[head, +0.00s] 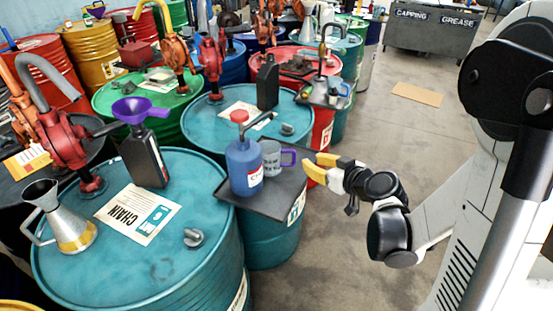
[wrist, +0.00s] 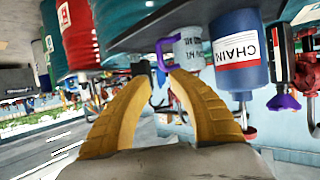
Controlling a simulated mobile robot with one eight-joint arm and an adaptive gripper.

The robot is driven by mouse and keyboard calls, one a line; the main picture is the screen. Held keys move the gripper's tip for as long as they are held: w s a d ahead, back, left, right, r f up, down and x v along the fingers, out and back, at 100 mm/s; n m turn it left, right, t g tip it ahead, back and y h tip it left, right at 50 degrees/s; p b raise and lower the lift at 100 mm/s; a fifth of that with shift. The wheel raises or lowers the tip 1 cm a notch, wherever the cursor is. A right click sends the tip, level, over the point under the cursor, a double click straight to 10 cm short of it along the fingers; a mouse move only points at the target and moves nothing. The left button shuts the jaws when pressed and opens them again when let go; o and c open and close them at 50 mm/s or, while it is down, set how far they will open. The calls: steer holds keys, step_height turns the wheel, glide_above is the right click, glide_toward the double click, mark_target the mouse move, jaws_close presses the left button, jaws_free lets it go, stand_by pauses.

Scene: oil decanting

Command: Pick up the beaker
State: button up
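The beaker (head: 272,160) is a grey, translucent jug with a purple handle. It stands upright on a small dark tray (head: 277,197) beside a blue bottle, its handle facing my gripper. My gripper (head: 316,166) has yellow fingers and is open and empty, just right of the handle, apart from it in the head view. In the wrist view, which looks upside down, my gripper (wrist: 160,82) points at the purple handle, and part of the beaker (wrist: 192,50) shows beyond the right finger.
The blue bottle (head: 244,166) with a red-topped pump is close left of the beaker; it also shows in the wrist view (wrist: 236,50). A teal drum (head: 160,262) carries a funnel jug (head: 62,222) and a dark can (head: 145,160). Open floor lies right of the tray.

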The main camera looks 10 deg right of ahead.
mark_target(294, 163)
steer(key=b+x, duration=0.1)
steer(key=x, duration=0.4)
steer(key=shift+w+f, duration=0.15)
steer(key=shift+w, duration=0.1)
steer(key=b+x, duration=0.1)
steer(key=x, duration=0.1)
steer(key=b+x, duration=0.1)
steer(key=x, duration=0.2)
steer(key=shift+a+f+b, duration=0.15)
steer(key=shift+f+b, duration=0.2)
steer(key=shift+f, duration=0.05)
steer(key=shift+s+r, duration=0.1)
steer(key=shift+s, duration=0.05)
jaws_close()
